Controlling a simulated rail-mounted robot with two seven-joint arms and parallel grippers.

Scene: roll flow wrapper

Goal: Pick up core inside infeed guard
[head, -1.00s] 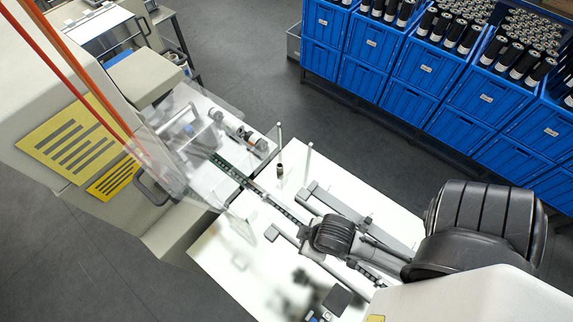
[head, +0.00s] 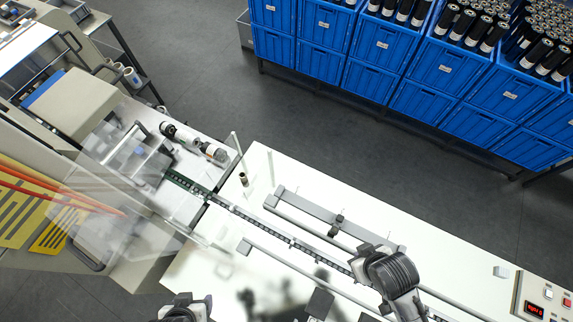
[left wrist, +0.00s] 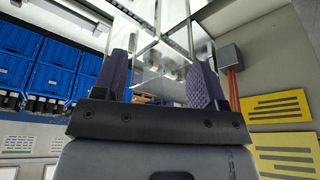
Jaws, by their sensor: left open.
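The clear infeed guard (head: 128,158) stands at the left in the head view, beside the machine cabinet. I cannot make out a core inside it for certain. A small dark upright cylinder (head: 243,179) stands on the white table outside the guard. My left gripper shows only in part at the bottom edge, apart from the guard; in the left wrist view my left gripper (left wrist: 160,78) is open and empty, its two purple-grey fingers pointing up toward clear panels. My right gripper (head: 372,256) is over the conveyor; its fingers are hidden.
A dark conveyor strip (head: 265,227) runs between grey rails across the white table (head: 300,185). Dark-and-white cylinders (head: 212,152) lie beside the guard. Blue crates (head: 425,98) with black rolls stand at the back. A control panel (head: 542,298) is at the right.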

